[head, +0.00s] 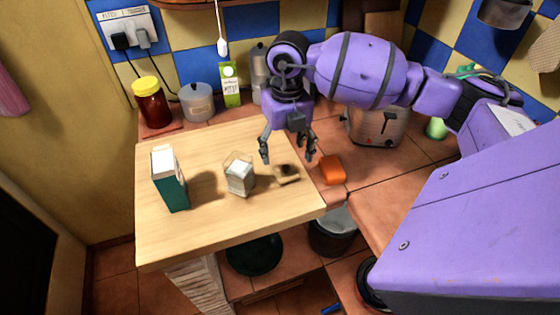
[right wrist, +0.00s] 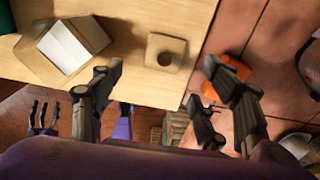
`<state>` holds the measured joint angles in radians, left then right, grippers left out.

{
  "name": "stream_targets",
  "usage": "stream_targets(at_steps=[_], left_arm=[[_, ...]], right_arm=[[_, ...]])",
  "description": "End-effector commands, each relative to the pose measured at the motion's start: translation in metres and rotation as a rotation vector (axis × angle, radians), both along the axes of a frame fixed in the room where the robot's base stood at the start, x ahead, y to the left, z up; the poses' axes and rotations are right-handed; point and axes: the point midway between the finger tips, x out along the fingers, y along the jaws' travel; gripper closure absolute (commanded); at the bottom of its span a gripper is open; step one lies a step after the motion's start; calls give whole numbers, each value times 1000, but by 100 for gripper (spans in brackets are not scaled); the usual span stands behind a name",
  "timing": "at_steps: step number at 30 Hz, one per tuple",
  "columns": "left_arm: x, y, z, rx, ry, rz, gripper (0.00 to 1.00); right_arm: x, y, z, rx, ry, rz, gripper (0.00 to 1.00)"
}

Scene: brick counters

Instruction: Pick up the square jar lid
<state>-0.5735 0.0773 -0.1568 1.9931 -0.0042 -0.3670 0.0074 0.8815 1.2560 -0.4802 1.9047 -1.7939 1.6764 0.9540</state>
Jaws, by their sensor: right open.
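The square jar lid (head: 287,173) is a small wooden square with a dark round spot at its centre. It lies flat on the light wooden board near the right edge, and shows in the right wrist view (right wrist: 166,51). The square glass jar (head: 239,176) with white contents stands just left of it, lidless. My right gripper (head: 288,158) points down above the lid, fingers spread and empty. In the right wrist view the lid appears between and beyond the fingers. Part of what looks like my left gripper (right wrist: 43,117) shows at lower left there; its jaw state is unclear.
A green and white carton (head: 170,180) stands on the left of the board (head: 215,218). An orange block (head: 332,170) lies just right of the board. A toaster (head: 377,125), a yellow-lidded jar (head: 152,102) and other containers stand behind. The board's front is clear.

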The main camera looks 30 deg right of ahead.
Motion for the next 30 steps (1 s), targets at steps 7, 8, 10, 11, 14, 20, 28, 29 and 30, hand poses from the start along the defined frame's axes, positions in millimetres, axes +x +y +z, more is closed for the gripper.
stream_targets(at_steps=[7,8,10,11,14,20,28,29,30], left_arm=[[0,1,1,2,-1,-1,43],[0,1,1,2,-2,-1,43],[1,0,2,2,-4,-1,43],[1,0,3,1,-5,0,43],[3,0,7,0,-9,-1,43],[2,-1,8,-2,-7,-1,43],[2,-1,7,-2,-6,-1,43],[2,-1,7,-2,-6,-1,43],[2,-1,7,-2,-6,-1,43]], right_arm=[[0,-4,-18,-15,2,-7,31],[0,-4,-21,-14,1,-6,31],[1,-5,-28,-16,0,-6,31],[1,-5,-31,-15,-1,-6,31],[2,-7,-45,-14,0,-7,31],[2,-8,-72,-14,-1,-5,31],[2,-8,-76,-15,-2,-4,31],[2,-8,-76,-15,-2,-4,33],[2,-8,-76,-15,-2,-4,38]])
